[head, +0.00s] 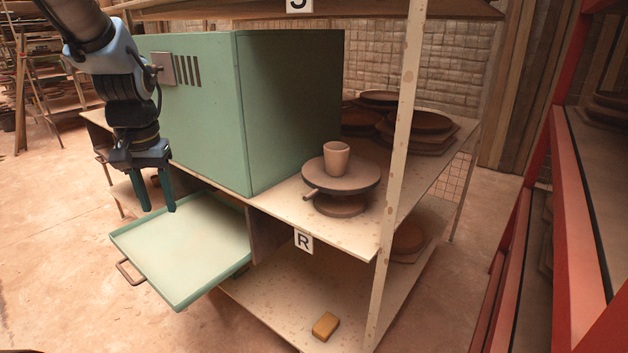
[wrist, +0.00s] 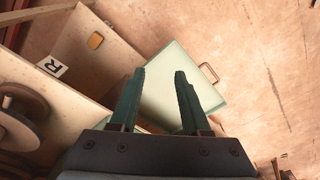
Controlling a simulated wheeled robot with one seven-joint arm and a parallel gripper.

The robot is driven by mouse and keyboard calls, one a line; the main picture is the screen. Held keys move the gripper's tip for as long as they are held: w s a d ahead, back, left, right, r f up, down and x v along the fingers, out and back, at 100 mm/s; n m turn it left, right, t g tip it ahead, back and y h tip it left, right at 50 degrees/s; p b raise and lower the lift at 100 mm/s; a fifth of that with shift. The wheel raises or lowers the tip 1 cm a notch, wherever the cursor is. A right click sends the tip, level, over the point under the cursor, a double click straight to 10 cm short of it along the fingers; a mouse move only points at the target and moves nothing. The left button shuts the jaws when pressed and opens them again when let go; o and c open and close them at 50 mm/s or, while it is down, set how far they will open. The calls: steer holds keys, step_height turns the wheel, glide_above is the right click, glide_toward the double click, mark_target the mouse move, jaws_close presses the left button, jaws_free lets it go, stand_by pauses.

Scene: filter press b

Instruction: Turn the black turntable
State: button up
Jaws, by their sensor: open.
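The dark turntable (head: 363,184) stands on the shelf's upper board to the right of the green cabinet, on a round foot. A clay cup (head: 337,159) stands upright on its disc. A short peg or handle (head: 311,193) sticks out at its left front side. In the wrist view, part of the turntable (wrist: 12,132) shows at the left edge. My gripper (head: 159,203) is open and empty. It points down over the pulled-out green drawer, well to the left of the turntable; its fingers also show in the wrist view (wrist: 160,85).
A shelf post (head: 400,120) rises right of the turntable, with stacked brown plates (head: 420,122) behind. A yellow-brown block (head: 326,326) lies on the lower board.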

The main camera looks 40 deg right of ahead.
steer(key=s+d+r+m+p, duration=0.1)
steer(key=d+r+m, duration=0.1)
steer(key=d, duration=0.7)
steer(key=s+d+r+m, duration=0.1)
steer(key=d+r+m, duration=0.15)
steer(key=d, duration=0.65)
steer(key=m+t+p, duration=0.1)
steer(key=m+p, duration=0.1)
steer(key=m, duration=0.2)
glide_toward(312, 195)
steer(key=shift+y, duration=0.3)
steer(key=f, duration=0.2)
steer(key=w+f+p, duration=0.1)
steer(key=f, duration=0.2)
steer(key=w+f+p, duration=0.1)
steer(key=f, duration=0.1)
steer(key=shift+f, duration=0.25)
jaws_close()
